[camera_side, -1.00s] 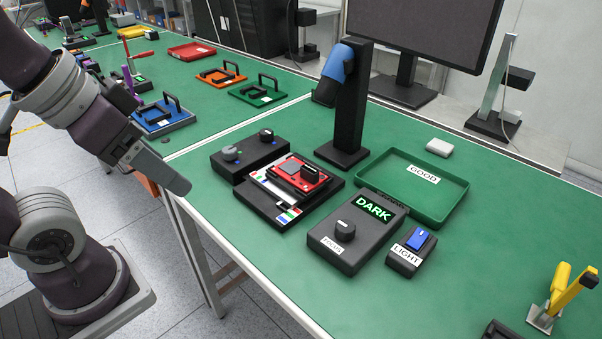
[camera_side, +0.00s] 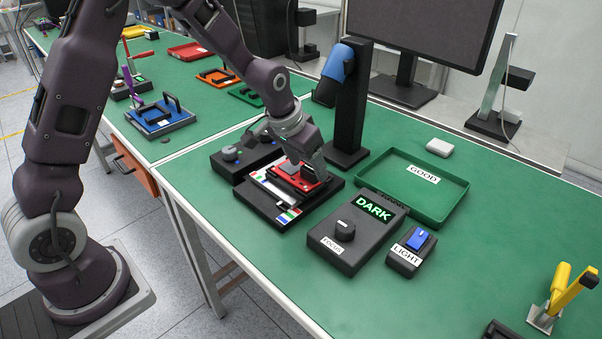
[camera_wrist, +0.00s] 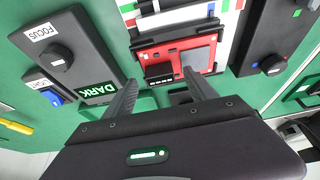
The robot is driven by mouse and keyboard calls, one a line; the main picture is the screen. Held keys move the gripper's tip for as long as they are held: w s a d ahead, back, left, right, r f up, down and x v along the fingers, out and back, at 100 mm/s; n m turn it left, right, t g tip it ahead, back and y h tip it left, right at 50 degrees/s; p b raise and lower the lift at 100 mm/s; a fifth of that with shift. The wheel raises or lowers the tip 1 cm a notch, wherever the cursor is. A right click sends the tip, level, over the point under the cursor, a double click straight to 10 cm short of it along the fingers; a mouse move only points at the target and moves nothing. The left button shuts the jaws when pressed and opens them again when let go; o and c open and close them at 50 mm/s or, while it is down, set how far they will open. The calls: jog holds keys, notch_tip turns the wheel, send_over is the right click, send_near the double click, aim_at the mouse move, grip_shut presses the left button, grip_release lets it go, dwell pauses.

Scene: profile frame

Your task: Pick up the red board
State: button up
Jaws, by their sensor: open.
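The red board (camera_side: 297,181) lies in a black holder with a white bed (camera_side: 268,187) on the green table. In the wrist view the red board (camera_wrist: 176,52) shows a grey square and a black block near its edge. My gripper (camera_side: 308,168) is over the board's far right part, close above it, and hides some of it. In the wrist view my gripper (camera_wrist: 158,88) has its two fingers spread, with the board's near edge just beyond the tips.
A black stand (camera_side: 348,125) with a blue head rises close behind the holder. A black knob box (camera_side: 226,161) is at its left. A FOCUS box (camera_side: 340,252) reading DARK, a LIGHT switch (camera_side: 409,252) and a green GOOD tray (camera_side: 455,211) stand to the right.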

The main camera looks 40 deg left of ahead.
jog(key=shift+w+f, duration=0.25)
jog(key=shift+f, duration=0.35)
grip_shut()
notch_tip(320, 180, up, 10)
jog(key=shift+r, duration=0.1)
